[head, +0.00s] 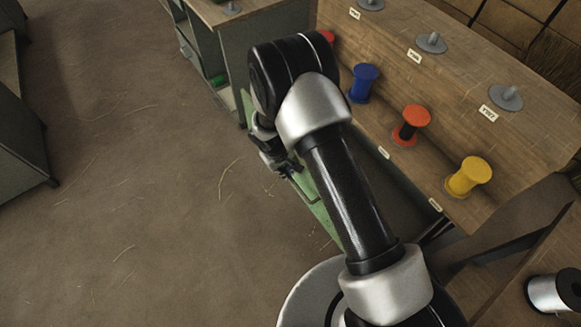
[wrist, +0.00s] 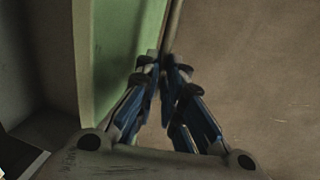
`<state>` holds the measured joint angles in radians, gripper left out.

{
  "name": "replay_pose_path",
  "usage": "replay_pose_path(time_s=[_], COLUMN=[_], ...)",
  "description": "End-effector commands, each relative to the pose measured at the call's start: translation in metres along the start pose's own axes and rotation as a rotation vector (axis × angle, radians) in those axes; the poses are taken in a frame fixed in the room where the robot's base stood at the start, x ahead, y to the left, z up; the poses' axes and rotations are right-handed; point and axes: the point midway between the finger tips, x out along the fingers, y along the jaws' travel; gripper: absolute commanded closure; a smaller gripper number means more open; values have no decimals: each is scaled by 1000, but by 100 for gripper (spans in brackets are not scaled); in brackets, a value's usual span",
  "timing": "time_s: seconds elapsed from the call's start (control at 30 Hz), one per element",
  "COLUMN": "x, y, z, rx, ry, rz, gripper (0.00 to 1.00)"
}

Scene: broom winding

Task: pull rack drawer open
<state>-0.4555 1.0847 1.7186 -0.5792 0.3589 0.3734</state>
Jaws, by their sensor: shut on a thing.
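The green rack drawer (head: 318,208) shows below the bench, partly hidden behind my arm in the head view. In the wrist view its green front (wrist: 110,60) fills the upper left. A thin bar-like handle (wrist: 173,30) runs along the drawer's right side in the wrist view. My gripper (wrist: 163,70) has its blue-padded fingers closed around the lower end of this handle. In the head view my gripper (head: 286,170) is at the drawer's outer side. The inside of the drawer is mostly hidden.
The wooden bench (head: 475,115) carries a blue spool (head: 364,82), an orange-and-black spool (head: 411,124) and a yellow spool (head: 468,177). Grey pegs (head: 431,42) stand behind them. A silver spool (head: 553,293) lies at the lower right. The floor (head: 150,200) to the left is open, with scattered straws.

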Motion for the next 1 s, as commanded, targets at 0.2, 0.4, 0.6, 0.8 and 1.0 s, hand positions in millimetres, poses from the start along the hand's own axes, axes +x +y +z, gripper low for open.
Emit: replay_pose_path(time_s=[0.2, 0.4, 0.6, 0.8, 1.0], x=[1, 1, 1, 0, -2], y=[-1, -1, -1, -1, 0], z=[1, 1, 0, 0, 0], rx=[1, 0, 0, 0, 0], ry=[-2, -2, -1, 0, 1], rz=[-1, -1, 0, 0, 0], gripper=[100, 88, 75, 70, 70])
